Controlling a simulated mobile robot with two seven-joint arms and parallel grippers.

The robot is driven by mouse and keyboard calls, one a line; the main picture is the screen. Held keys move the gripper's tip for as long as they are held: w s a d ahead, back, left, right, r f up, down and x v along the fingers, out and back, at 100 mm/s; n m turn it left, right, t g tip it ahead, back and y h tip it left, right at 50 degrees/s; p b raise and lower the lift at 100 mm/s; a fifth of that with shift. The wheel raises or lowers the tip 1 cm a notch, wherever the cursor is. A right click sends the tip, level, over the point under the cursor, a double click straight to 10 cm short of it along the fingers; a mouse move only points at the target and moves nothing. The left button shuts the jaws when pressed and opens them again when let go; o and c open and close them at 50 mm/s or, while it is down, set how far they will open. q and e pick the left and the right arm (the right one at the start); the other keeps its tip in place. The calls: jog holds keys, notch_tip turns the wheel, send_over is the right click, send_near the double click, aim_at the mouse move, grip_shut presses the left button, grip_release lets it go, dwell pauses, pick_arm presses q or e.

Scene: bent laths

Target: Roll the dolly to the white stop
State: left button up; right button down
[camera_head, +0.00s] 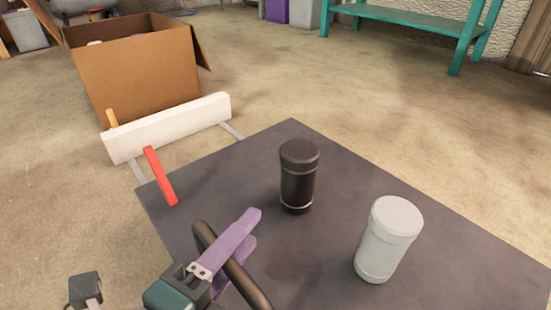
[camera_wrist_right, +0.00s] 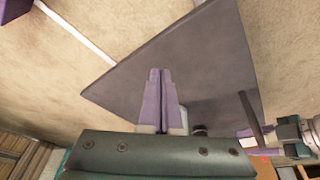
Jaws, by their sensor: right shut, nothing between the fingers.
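The dolly's dark grey deck (camera_head: 235,185) fills the middle of the head view; it also shows in the right wrist view (camera_wrist_right: 195,55). A dark curved handle bar (camera_head: 258,293) rises at its near side. My left gripper (camera_head: 250,232) has its purple fingers on either side of this bar, closed on it. The long white stop (camera_head: 165,128) lies beyond the deck's far left edge, with a strip of floor between. A red bar (camera_head: 160,176) reaches from the stop's face over the deck corner. My right gripper (camera_wrist_right: 155,72) is shut and empty, seen against the deck.
A black canister (camera_head: 298,178) and a white canister (camera_head: 388,240) stand upright on the deck. Pale rails (camera_head: 232,131) run on the floor towards the stop. An open cardboard box (camera_head: 135,65) stands behind it. A teal bench (camera_head: 410,18) is at the back; floor on the right is clear.

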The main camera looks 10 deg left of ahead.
pick_arm(q)
grip_shut()
dwell(1.2)
